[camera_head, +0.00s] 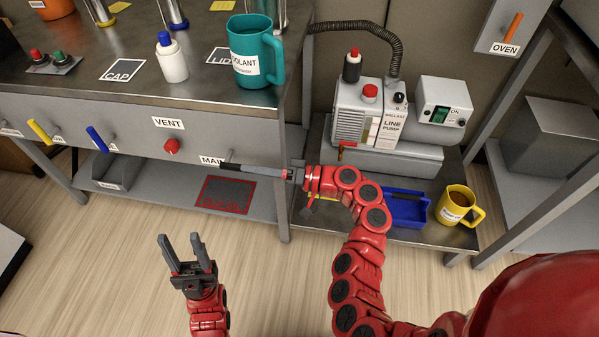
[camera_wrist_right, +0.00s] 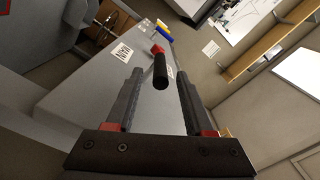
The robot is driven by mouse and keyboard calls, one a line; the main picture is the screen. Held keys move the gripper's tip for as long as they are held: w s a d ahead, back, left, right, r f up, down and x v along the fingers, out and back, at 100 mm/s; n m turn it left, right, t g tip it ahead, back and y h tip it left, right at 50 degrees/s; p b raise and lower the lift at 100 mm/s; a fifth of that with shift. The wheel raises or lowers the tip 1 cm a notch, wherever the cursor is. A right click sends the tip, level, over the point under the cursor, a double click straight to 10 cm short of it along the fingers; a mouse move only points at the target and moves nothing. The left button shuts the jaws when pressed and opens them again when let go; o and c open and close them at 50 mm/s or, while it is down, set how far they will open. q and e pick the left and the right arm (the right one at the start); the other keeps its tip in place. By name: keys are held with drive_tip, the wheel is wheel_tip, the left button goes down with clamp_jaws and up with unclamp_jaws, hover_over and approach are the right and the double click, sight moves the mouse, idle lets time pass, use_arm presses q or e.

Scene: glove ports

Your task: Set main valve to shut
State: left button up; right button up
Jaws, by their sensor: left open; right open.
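In the head view, the MAIN label (camera_head: 212,160) is on the bench front, and my right gripper largely hides the handle. My right gripper (camera_head: 230,167) points left at it. In the wrist view the open fingers (camera_wrist_right: 159,72) stand on either side of the handle, with gaps on both sides; how deep it sits between them is unclear. My left gripper (camera_head: 180,238) is open and empty, low in front of the bench.
The red VENT knob (camera_head: 171,146), a blue handle (camera_head: 97,139) and a yellow handle (camera_head: 40,131) are farther left on the panel. A teal mug (camera_head: 258,60) stands above on the bench. A line pump (camera_head: 365,115) and yellow mug (camera_head: 456,205) stand right.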

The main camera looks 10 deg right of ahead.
drive_tip(key=p+v, duration=0.1)
drive_tip(key=v, duration=1)
drive_tip(key=shift+d, duration=0.3)
drive_tip(key=shift+r, duration=0.1)
